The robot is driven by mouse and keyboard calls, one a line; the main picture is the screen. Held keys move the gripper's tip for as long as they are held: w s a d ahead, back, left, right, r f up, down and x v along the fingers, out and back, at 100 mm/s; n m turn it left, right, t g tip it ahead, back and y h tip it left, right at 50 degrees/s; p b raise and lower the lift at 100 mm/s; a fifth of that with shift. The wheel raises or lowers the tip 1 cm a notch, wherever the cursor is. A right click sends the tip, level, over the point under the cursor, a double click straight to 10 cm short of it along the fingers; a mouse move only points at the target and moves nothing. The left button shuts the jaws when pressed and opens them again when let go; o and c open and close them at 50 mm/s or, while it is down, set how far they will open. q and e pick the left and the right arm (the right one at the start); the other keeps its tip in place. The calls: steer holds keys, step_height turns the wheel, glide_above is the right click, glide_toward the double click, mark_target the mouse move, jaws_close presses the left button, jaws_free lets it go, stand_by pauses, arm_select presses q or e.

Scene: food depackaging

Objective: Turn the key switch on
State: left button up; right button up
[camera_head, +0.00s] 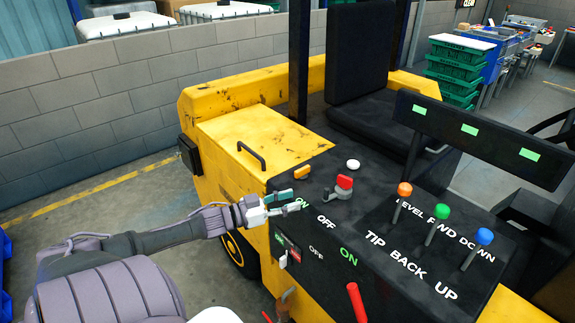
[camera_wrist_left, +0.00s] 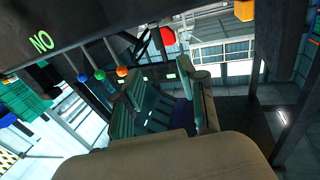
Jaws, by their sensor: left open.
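The black control panel (camera_head: 375,215) of a yellow vehicle has a red-topped switch (camera_head: 344,183) on a grey base, with ON and OFF lettering beside it. This looks like the key switch. In the left wrist view a red knob (camera_wrist_left: 168,36), apparently the same switch, shows beyond the fingertips. My left gripper (camera_head: 290,202) is open and empty at the panel's left edge, left of the switch and apart from it. Its two greenish fingers also show spread in the left wrist view (camera_wrist_left: 165,82). My right gripper is not seen.
An orange button (camera_head: 302,172) and a white button (camera_head: 353,164) lie near the switch. Orange, green and blue knobbed levers (camera_head: 437,225) stand at the right. A red lever (camera_head: 356,302) is at the front. A handle (camera_head: 252,155) rises from the yellow cover.

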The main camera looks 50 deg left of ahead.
mark_target(327, 208)
arm_select(q)
steer(key=shift+c, duration=1.2)
steer(key=d+m, duration=0.1)
steer(key=d+f+m, duration=0.1)
steer(key=m, duration=0.1)
steer(key=shift+s+d+f+y, duration=0.1)
steer(key=shift+d+f+y, duration=0.15)
steer(key=shift+y, duration=0.15)
jaws_close()
steer(key=w+d+m+y, duration=0.1)
steer(key=w+m, duration=0.1)
steer(key=m, duration=0.2)
steer(key=w+d+m+t+y, duration=0.1)
steer(key=w+m+y, duration=0.1)
steer(key=w+m, duration=0.1)
steer(key=w+d+m+y+p, duration=0.1)
steer(key=w+m, duration=0.2)
steer(key=m, duration=0.1)
steer(key=shift+w+d+r+m, duration=0.15)
steer(key=shift+d+r+m, duration=0.15)
steer(key=shift+d, duration=0.1)
steer(key=shift+w+f, duration=0.1)
steer(key=shift+w, duration=0.65)
